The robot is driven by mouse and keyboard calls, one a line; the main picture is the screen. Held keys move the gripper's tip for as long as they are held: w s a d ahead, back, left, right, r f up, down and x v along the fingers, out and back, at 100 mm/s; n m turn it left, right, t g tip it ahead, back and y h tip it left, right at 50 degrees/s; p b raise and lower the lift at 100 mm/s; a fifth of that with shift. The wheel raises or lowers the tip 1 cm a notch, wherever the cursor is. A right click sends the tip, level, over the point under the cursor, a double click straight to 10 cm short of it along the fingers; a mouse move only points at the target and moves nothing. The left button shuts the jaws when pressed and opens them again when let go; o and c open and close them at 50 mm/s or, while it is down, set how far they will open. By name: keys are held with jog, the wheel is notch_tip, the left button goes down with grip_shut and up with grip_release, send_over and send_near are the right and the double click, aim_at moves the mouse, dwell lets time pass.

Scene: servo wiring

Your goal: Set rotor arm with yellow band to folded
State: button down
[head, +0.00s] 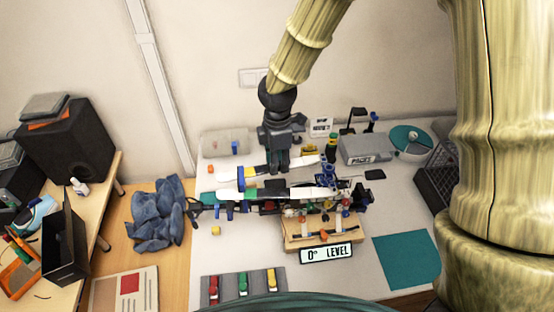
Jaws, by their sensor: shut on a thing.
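The rotor arm with the yellow band (251,173) is a long, pale, thin piece lying roughly left to right behind the middle of the drone-like assembly (270,206). A blue part sits right beside its yellow band. My gripper (278,168) comes down from above and is shut on this arm, just right of the yellow band. The fingertips partly hide the arm there. The arm's joint is too small and cluttered to make out.
The assembly is by a wooden stand (295,243) with a "0° LEVEL" display (326,254). A teal mat (406,259) lies bare at right.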

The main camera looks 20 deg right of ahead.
jog(key=c, duration=1.1)
grip_release()
jog(key=shift+d, duration=0.15)
notch_tip(320, 180, up, 12)
